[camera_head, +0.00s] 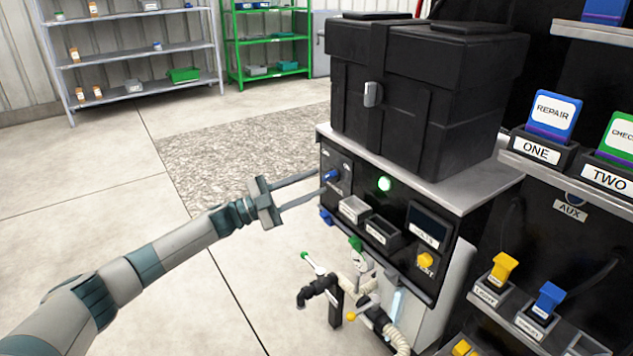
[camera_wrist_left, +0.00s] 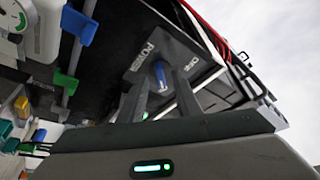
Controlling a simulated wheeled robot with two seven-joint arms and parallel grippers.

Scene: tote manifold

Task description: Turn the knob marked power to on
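The power knob (camera_head: 332,174) is a small blue knob on the dark front panel of the machine, at the panel's upper left. In the left wrist view the blue knob (camera_wrist_left: 160,72) sits beside the printed word POWER; another small label near it is too unclear to read surely. My left gripper (camera_head: 321,183) reaches in from the left with its two fingers apart, tips close to the knob. In the left wrist view the fingers (camera_wrist_left: 160,86) stand on either side of the knob's line; I cannot tell whether they touch it. My right gripper is not in view.
A lit green light (camera_head: 384,184), black bins and a yellow knob (camera_head: 425,260) share the panel. A black case (camera_head: 420,90) stands on top. Hoses and a valve (camera_head: 320,280) are below. Labelled slots (camera_head: 535,150) are at right. Floor on the left is clear.

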